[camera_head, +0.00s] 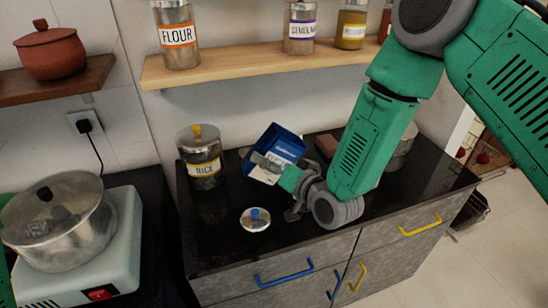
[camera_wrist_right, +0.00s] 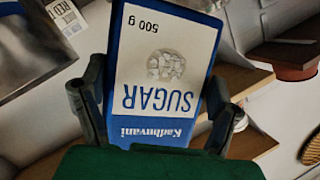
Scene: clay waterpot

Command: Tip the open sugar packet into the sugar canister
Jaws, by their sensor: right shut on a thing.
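The blue and white sugar packet (camera_head: 284,145) is held tilted above the black counter, right of the rice canister. My right gripper (camera_head: 278,183) is shut on it. In the right wrist view the packet (camera_wrist_right: 165,65) fills the middle, its SUGAR label upside down, with a finger of the right gripper (camera_wrist_right: 155,108) on each side. A round lid with a blue knob (camera_head: 255,219) lies on the counter in front of the packet. I cannot make out the sugar canister; the packet and my right arm cover part of the counter. My left gripper is out of view.
The rice canister (camera_head: 203,165) stands closed left of the packet. A brown block (camera_head: 327,146) and a metal pot (camera_head: 404,148) sit behind my right arm. A shelf (camera_head: 245,62) with jars runs above. A glass-lidded pot (camera_head: 60,225) stands on the left cooker.

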